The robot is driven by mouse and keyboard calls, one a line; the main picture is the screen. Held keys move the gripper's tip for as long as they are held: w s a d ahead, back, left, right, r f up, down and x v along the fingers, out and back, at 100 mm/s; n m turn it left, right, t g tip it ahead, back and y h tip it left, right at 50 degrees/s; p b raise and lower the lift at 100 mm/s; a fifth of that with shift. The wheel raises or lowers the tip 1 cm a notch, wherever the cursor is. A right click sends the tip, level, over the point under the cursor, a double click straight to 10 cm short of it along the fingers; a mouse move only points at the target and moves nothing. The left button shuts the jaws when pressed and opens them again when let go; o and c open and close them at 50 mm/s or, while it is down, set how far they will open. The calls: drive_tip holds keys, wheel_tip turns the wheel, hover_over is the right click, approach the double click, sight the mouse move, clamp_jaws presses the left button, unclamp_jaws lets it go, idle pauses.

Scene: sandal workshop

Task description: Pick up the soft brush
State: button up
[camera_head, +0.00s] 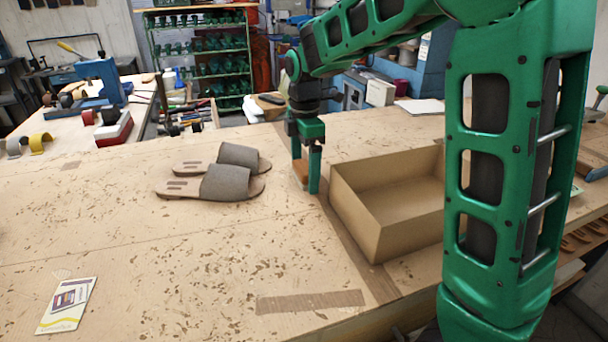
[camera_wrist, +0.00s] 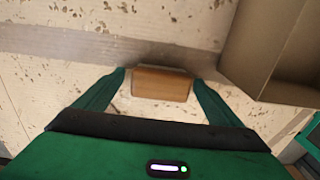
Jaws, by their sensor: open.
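My green gripper (camera_head: 307,175) points down at the workbench, between a pair of sandals and an open box. A small wooden block-like piece, seemingly the soft brush (camera_head: 301,171), is partly hidden behind a finger in the head view. In the wrist view the brush (camera_wrist: 161,84) shows as a brown wooden rectangle with a dark edge on its far side. It lies between the fingertips of my open gripper (camera_wrist: 160,86), one finger close to each end. I cannot tell whether the fingers touch it. Its bristles are not clearly visible.
The open cardboard box (camera_head: 352,211) stands just right of my gripper; its wall also shows in the wrist view (camera_wrist: 262,50). Grey-strapped sandals (camera_head: 226,184) lie to the left. A printed card (camera_head: 66,305) lies at the front left. The bench (camera_head: 200,260) is clear in front.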

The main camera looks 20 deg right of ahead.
drive_tip(key=shift+c, duration=0.6)
drive_tip(key=c, duration=1)
drive_tip(key=shift+c, duration=0.2)
